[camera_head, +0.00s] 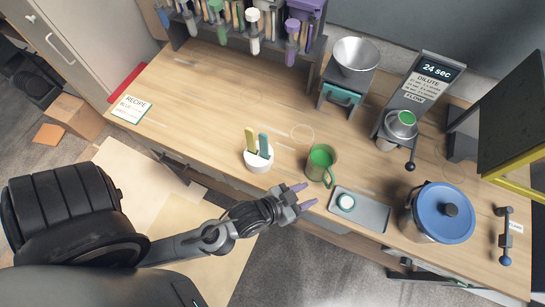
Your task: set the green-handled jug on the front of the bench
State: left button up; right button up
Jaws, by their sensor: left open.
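The jug (320,159) stands upright on the wooden bench (215,85), near its front edge and right of the middle. It looks olive green outside and bright green inside, with a green handle on its lower right side. My left gripper (303,196) is open and empty, its two purple-tipped fingers pointing right. It is below the jug in the picture, by the bench's front edge, apart from the jug. My right gripper does not show.
A grey tray (370,217) with a small round item lies to the right, then a blue-lidded pot (441,212). A funnel stand (349,77) and dispenser (407,113) stand behind.

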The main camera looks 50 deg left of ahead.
pick_arm(q)
jog(key=s+a+f+g+y, duration=0.1)
jog(key=s+a+g+y, duration=0.1)
jog(key=s+a+g, duration=0.6)
jog(key=shift+s+a+f+g, duration=0.15)
jog(key=shift+s+f+g, duration=0.2)
jog(key=shift+s, duration=0.45)
jog(key=shift+r, duration=0.15)
notch_tip(320, 180, up, 21)
jog(key=p, duration=2.1)
jog(key=shift+f, duration=0.2)
